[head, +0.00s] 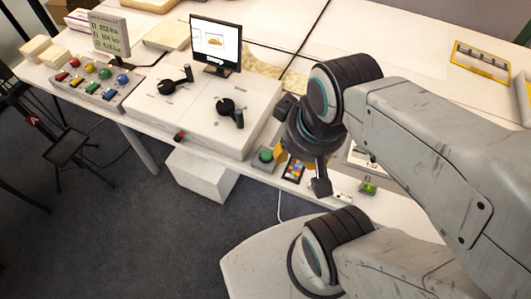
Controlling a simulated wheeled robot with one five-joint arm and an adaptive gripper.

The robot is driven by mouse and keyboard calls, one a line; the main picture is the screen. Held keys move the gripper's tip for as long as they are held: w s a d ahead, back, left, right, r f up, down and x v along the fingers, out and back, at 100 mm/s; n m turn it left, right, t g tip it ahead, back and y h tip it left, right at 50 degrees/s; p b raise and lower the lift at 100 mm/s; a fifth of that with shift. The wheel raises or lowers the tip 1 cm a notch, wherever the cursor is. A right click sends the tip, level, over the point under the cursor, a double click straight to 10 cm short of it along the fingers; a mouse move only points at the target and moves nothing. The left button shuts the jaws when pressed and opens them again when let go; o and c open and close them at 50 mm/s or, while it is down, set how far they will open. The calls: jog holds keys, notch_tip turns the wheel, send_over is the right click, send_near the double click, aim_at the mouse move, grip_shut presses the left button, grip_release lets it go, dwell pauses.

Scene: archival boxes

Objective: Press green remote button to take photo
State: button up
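A green round button (266,155) sits on a small grey box near the table's front edge, left of my gripper. A second, smaller green item (368,188) lies to the right of my gripper; I cannot tell whether it is a button. My gripper (320,187) points downward over the front edge area, beside a small color chart (293,170). It appears apart from the green button. Its fingers overlap from this angle, so their opening is hidden. I see nothing clearly held.
A monitor (216,45) stands behind a white unit (197,112) with two black knobs or levers. A panel with colored buttons (98,78) and a display (110,36) are at the left. A yellow-framed item (481,60) lies at the right. The table's back right is largely clear.

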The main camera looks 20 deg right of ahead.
grip_shut()
dwell(1.4)
